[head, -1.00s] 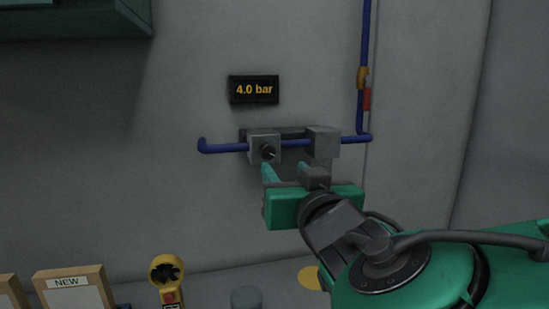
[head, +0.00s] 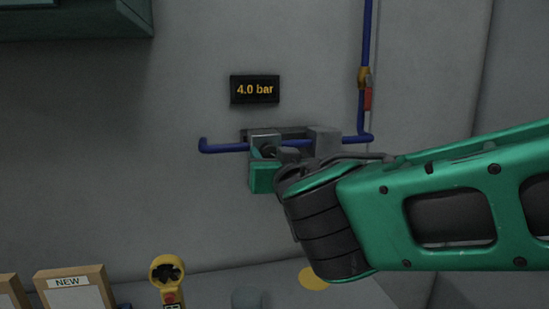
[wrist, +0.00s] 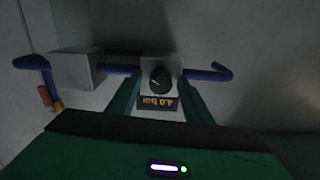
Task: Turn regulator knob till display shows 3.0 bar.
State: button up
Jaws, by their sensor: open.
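The display (head: 255,89) on the wall reads "4.0 bar"; it also shows upside down in the wrist view (wrist: 158,103). The regulator's black knob (wrist: 161,77) sits on a grey block (head: 264,138) on a blue pipe, below the display. My gripper (head: 265,156) is open in front of the block, and its body hides part of the regulator in the head view. In the wrist view, the two green fingers (wrist: 160,84) stand left and right of the knob. I cannot tell whether they touch it.
A second grey block (head: 325,140) stands on the pipe just right of the knob's block. The blue pipe (head: 367,45) climbs the wall with a brass valve (head: 364,77) and red handle. A yellow device (head: 166,275) and a "NEW" box (head: 72,287) are lower left.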

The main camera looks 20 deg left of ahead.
jog(key=c, duration=1.1)
jog(key=shift+o, duration=0.2)
jog(key=shift+w+d+n, duration=0.1)
jog(key=shift+n, duration=1.3)
jog(key=shift+w+d+n, duration=0.1)
jog(key=shift+n, duration=1.3)
jog(key=o, duration=1.1)
jog(key=shift+c, duration=0.2)
jog(key=shift+s, duration=0.1)
